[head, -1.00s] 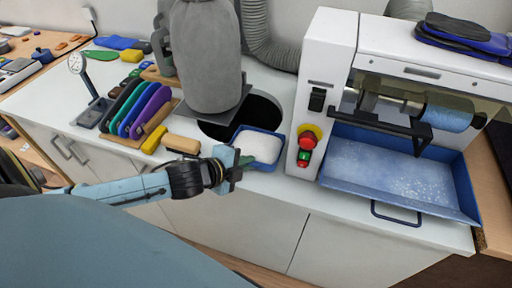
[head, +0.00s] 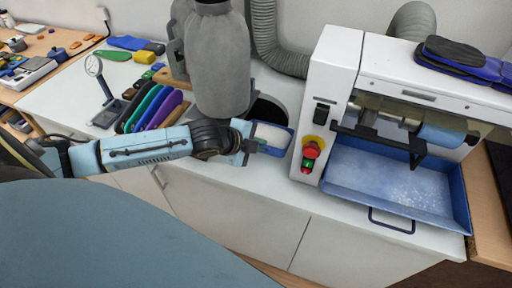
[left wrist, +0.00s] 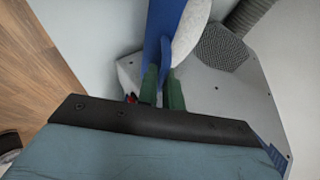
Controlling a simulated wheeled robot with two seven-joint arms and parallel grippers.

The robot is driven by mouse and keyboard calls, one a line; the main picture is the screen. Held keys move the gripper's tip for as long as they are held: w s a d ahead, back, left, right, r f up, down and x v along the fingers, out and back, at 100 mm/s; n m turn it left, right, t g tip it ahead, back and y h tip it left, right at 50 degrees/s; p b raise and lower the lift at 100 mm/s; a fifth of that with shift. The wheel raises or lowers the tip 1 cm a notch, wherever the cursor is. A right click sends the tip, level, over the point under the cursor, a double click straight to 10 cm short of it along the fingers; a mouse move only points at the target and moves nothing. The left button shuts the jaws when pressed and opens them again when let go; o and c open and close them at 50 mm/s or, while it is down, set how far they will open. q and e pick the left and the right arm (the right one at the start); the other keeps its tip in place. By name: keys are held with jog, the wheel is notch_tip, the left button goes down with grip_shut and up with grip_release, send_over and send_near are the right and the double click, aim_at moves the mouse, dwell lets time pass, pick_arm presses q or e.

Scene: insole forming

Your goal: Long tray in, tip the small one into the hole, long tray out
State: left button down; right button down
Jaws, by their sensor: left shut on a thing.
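The small blue tray (head: 290,141) holds white powder. My left gripper (head: 262,146) is shut on its near left side. In the left wrist view the green fingers (left wrist: 163,92) pinch the tray's blue wall (left wrist: 163,30), with white powder beside it. The tray is at the front edge of the black round hole (head: 268,108) in the counter and hides part of it. I cannot tell its exact height above the counter. The long blue tray (head: 462,195), dusted with whitish powder, sits under the machine's roller at the right. My right gripper is not in view.
A grey bag (head: 220,65) hangs behind the hole. The white machine (head: 330,85) with a red button (head: 311,150) stands right of the small tray. Coloured insoles (head: 150,105) and a dial gauge (head: 97,80) are at the left. The front counter strip is clear.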

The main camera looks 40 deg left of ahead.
pick_arm(q)
jog(key=shift+w+a+r+g+p, duration=0.15)
jog(key=shift+w+r+g+p, duration=0.25)
jog(key=shift+w+r, duration=0.2)
jog(key=shift+w+a+r+g+p, duration=0.15)
jog(key=shift+w+r+g+p, duration=0.2)
jog(key=shift+w+r, duration=0.15)
jog(key=w+a+r+n+g+h+p, duration=0.1)
jog(key=w+r+n+g+p, duration=0.1)
jog(key=w+r+g+p, duration=0.2)
jog(key=w+r+g, duration=0.3)
jog(key=w, duration=0.1)
jog(key=shift+a+r+h, duration=0.15)
jog(key=shift+a+h, duration=0.15)
jog(key=shift+a, duration=0.05)
dwell(0.5)
